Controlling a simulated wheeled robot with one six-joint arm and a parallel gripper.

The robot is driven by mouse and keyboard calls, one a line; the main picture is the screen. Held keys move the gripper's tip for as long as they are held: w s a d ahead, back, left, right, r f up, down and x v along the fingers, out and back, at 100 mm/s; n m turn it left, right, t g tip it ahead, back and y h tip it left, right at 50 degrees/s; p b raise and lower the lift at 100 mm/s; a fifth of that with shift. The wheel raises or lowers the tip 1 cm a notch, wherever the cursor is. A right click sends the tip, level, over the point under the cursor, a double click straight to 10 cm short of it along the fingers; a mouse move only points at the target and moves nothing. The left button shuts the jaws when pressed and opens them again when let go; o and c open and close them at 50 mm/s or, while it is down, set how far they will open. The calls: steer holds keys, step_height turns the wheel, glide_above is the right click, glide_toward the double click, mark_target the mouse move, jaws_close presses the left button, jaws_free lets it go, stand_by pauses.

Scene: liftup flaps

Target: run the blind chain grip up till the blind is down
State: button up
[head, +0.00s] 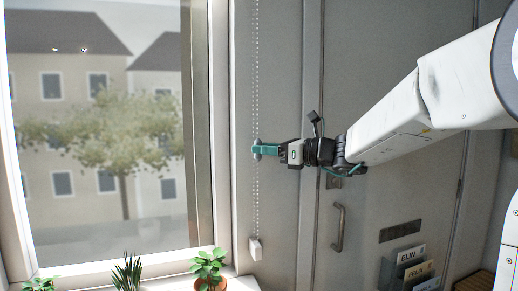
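The blind chain (257,85) hangs straight down on the wall strip right of the window. The chain grip (256,155) is a small grey-blue piece on the chain, about halfway along its visible length. A small white holder (255,248) is at the chain's lower end. No blind cloth shows over the visible window glass (100,150); the window's top is out of view.
Potted plants (208,267) stand on the sill below. A grey door with a handle (339,227) is behind my arm. Name-labelled pockets (412,262) hang at lower right. The wall along the chain above and below my gripper is clear.

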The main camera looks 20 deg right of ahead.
steer(key=shift+x, duration=1.35)
